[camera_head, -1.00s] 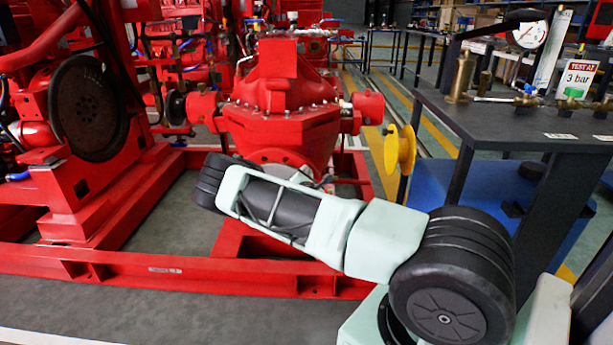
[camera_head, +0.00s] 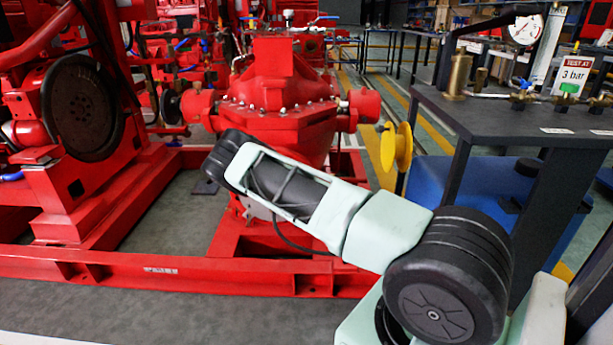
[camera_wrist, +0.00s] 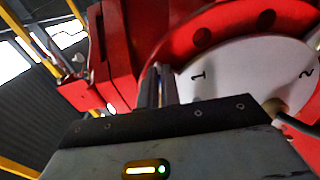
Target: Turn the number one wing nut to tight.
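In the head view, my arm's dark far end is before the red pump (camera_head: 285,110), and my gripper is hidden.
A red base frame (camera_head: 180,270) surrounds the pump. A red engine with a dark disc (camera_head: 82,107) stands left. A yellow disc (camera_head: 403,147) and a dark bench (camera_head: 500,115) with gauge (camera_head: 526,30) stand right. A dark cable (camera_wrist: 300,125) runs near the plate.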

